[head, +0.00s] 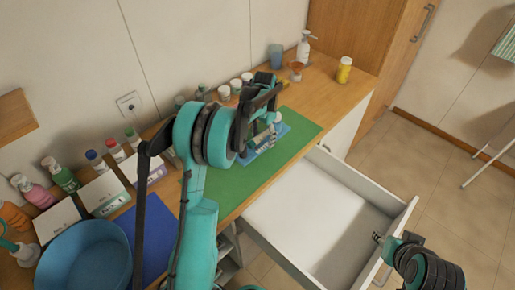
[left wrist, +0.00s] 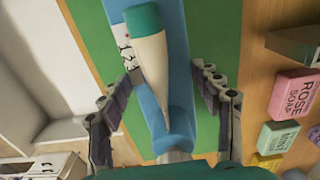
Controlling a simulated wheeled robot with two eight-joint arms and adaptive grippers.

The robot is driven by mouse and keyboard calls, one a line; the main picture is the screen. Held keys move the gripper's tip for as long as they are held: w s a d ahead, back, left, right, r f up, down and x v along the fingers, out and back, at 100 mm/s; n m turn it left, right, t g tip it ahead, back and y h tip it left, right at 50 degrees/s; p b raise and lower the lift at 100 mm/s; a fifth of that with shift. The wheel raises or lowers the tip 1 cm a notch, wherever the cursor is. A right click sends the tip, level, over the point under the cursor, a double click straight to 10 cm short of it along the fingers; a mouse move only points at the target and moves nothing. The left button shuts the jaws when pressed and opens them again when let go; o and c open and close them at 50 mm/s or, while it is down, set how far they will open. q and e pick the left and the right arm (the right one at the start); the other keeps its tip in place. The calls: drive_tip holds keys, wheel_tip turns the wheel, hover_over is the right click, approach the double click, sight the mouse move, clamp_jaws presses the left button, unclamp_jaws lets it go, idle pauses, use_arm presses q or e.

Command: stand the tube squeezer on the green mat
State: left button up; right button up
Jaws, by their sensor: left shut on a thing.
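My left gripper (head: 268,126) is over the green mat (head: 224,188) on the counter. In the left wrist view its fingers (left wrist: 166,72) stand on both sides of a long blue piece (left wrist: 178,112) and a white tapered piece with a teal end (left wrist: 150,52). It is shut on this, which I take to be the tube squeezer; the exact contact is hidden. The blue piece also shows below the gripper in the head view (head: 252,164), over the mat; whether it touches the mat I cannot tell. My right gripper (head: 384,244) is at the drawer's front edge, its jaws unclear.
An open white drawer (head: 310,215) juts out below the counter. A blue basin (head: 85,262), a dark blue mat (head: 152,228) and several bottles stand left. Small jars line the wall. A yellow bottle (head: 344,70) stands right. Soap boxes (left wrist: 296,92) lie beside the mat.

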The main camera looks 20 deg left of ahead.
sight(258, 146)
use_arm(q)
drive_tip(key=shift+s+a+f, duration=0.55)
drive_tip(key=shift+s+a, duration=0.1)
drive_tip(key=shift+a, duration=0.05)
drive_tip(key=shift+s+f, duration=0.1)
drive_tip(key=shift+f, duration=0.1)
drive_tip(key=shift+f+b, duration=0.6)
drive_tip(key=shift+f, duration=1.25)
drive_tip(key=shift+f, duration=0.2)
drive_tip(key=o, duration=1.4)
drive_tip(key=shift+r, duration=0.1)
